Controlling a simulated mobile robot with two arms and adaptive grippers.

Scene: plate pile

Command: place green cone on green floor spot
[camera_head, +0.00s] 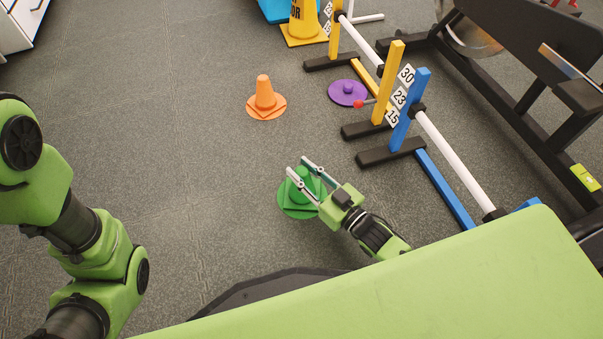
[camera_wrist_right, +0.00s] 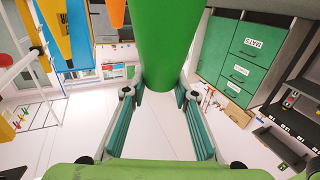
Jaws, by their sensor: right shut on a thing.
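The green cone (camera_head: 303,183) stands between the fingers of my right gripper (camera_head: 298,168), which is shut on its upper part. In the right wrist view the cone (camera_wrist_right: 166,45) fills the gap between the two fingers (camera_wrist_right: 160,92). Under the cone is a round green floor spot (camera_head: 284,203), and the cone's base appears over it. From this angle I cannot tell for certain whether the base touches the floor. My left arm shows at the left, but its gripper is out of view.
An orange cone (camera_head: 264,95) stands on an orange spot further away. Yellow and blue hurdles (camera_head: 409,110) and a black frame (camera_head: 545,120) stand on the right. The left floor is clear.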

